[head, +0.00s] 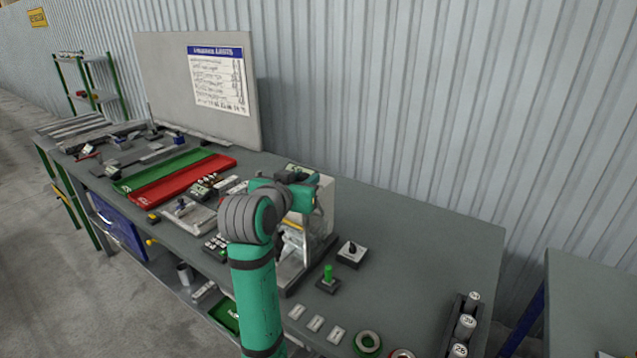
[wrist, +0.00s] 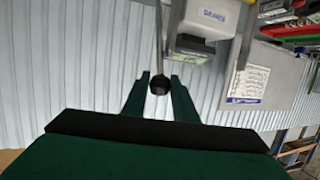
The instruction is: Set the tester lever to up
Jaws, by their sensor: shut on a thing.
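The tester is a pale box (head: 324,208) on the bench, partly hidden behind my arm in the head view. It also shows at the top of the wrist view (wrist: 210,18), with a small label on it. The tester lever is a thin grey rod (wrist: 159,45) with a round black knob (wrist: 159,85). The rod runs from the knob to the top edge of the wrist view, beside the tester. My gripper (wrist: 160,88) is shut on the knob, one finger on each side. The lever is not clear in the head view, and its base is hidden.
A green-knobbed switch (head: 328,275) and a black-knobbed box (head: 352,252) stand right of the tester. Green (head: 165,168) and red (head: 180,181) trays lie to its left. A rack of cylinders (head: 462,325) is at front right. The bench's back right is clear.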

